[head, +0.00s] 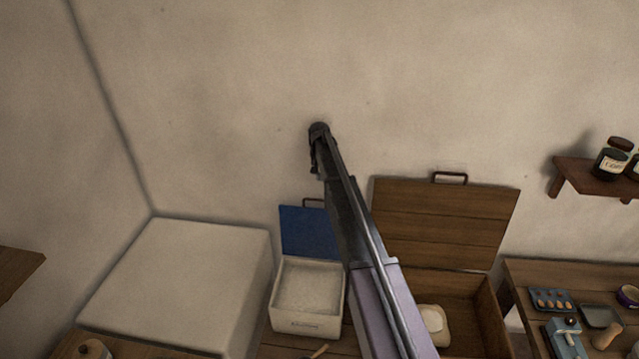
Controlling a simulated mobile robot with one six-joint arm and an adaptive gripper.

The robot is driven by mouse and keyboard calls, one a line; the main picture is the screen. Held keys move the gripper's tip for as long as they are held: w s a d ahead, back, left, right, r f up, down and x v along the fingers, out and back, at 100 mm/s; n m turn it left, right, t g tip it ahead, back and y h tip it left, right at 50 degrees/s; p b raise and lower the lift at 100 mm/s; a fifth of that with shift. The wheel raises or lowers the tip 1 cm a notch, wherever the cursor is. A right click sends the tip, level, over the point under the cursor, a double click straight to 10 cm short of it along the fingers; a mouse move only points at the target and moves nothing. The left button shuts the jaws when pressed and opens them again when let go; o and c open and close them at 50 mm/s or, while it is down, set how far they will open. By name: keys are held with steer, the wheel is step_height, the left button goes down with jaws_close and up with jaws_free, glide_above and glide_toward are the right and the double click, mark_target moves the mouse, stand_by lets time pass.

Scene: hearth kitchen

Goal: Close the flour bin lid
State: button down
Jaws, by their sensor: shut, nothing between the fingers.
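A small white bin (302,325) stands on the wooden surface at the bottom middle, with a pale, flour-like fill inside. Its blue lid (304,232) stands open and upright at the back, with a dark handle on top; I take this for the flour bin. My arm partly hides the lid's right side. My gripper (315,160) is shut and empty. In the picture it shows above the blue lid, in front of the wall, apart from the lid as far as I can tell.
Right of the bin, a wooden chest (492,318) has its plank lid (445,222) open, with a pale object (433,322) inside. A large white block (185,275) stands left. A side table (590,272) with small items and a shelf with jars (612,163) are at right.

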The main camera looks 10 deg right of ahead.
steer(key=shift+w+f+b, duration=0.2)
steer(key=shift+f+b, duration=4.45)
steer(key=shift+f, duration=0.15)
